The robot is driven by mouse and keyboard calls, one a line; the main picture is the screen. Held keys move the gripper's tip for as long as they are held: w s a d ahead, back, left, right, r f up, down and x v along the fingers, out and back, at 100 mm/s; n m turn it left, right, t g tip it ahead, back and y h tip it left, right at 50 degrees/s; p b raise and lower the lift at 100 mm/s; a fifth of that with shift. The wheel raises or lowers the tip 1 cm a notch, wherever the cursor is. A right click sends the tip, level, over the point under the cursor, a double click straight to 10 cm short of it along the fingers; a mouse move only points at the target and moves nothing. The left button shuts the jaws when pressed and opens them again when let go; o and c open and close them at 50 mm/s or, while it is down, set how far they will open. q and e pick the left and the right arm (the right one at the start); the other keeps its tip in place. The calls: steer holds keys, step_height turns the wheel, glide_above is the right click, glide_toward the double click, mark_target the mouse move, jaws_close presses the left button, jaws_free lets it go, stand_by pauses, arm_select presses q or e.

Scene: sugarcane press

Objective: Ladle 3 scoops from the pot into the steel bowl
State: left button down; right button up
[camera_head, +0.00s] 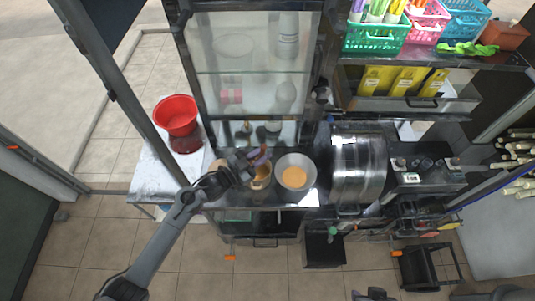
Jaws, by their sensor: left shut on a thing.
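The steel bowl (295,185) stands on the dark counter and holds orange liquid. The smaller pot (262,184) stands just left of it, also with orange inside, partly hidden by my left gripper. My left gripper (250,164) is above the pot's left side, shut on the ladle (261,155), whose purplish-brown handle sticks up beside the fingers. The ladle's scoop is hidden or too small to make out. A small dark part at the bottom edge looks like my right gripper (372,294), far from the counter; its fingers are unclear.
The steel press drum (358,168) stands right of the bowl. A glass cabinet (250,70) rises behind the counter. A red basin (176,115) sits on a white table to the left. Baskets (375,37) fill the shelf at upper right. The floor in front has free room.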

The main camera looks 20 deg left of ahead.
arm_select(q)
steer(key=shift+d+f+b, duration=0.1)
steer(key=shift+f+b, duration=1.1)
steer(key=shift+f, duration=0.35)
step_height(320, 180, down, 7)
steer(key=b, duration=0.6)
steer(key=shift+f, duration=0.2)
step_height(320, 180, down, 3)
steer(key=b, duration=0.2)
steer(key=shift+r+b, duration=0.1)
steer(key=shift+b, duration=0.25)
steer(key=shift+f, duration=0.3)
steer(key=shift+r, duration=0.2)
